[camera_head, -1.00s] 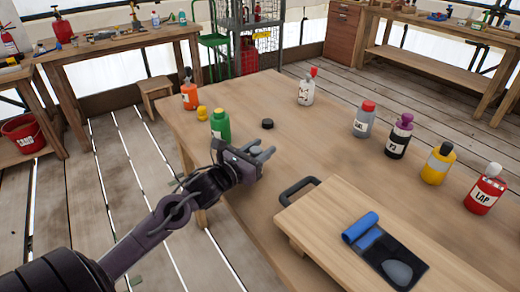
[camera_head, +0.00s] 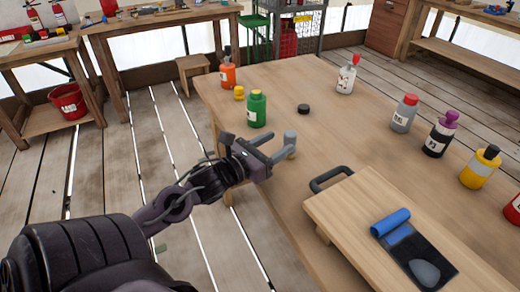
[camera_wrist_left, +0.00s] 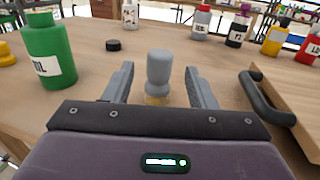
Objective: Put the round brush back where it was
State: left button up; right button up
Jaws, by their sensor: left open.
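A small grey piece with a rounded knob on top and a tan lower part, which looks like the round brush (camera_wrist_left: 157,72), stands upright on the wooden table. It also shows in the head view (camera_head: 290,138), just beyond my left gripper. My left gripper (camera_head: 277,150) is open, low over the table's left edge. In the wrist view its two grey fingers (camera_wrist_left: 160,88) stand apart on either side of the brush, with gaps to both. The gripper body hides the table under it. My right gripper is not in view.
A green bottle (camera_head: 257,109) and a small yellow piece (camera_head: 239,93) stand left of the brush. A black cap (camera_head: 303,109) lies behind it. A raised board (camera_head: 350,215) with a black handle (camera_head: 330,179) is to the right. Several bottles line the far right side.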

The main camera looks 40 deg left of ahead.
pick_arm(q)
jog(key=s, duration=0.3)
jog(key=shift+s+a, duration=0.25)
jog(key=shift+s, duration=0.6)
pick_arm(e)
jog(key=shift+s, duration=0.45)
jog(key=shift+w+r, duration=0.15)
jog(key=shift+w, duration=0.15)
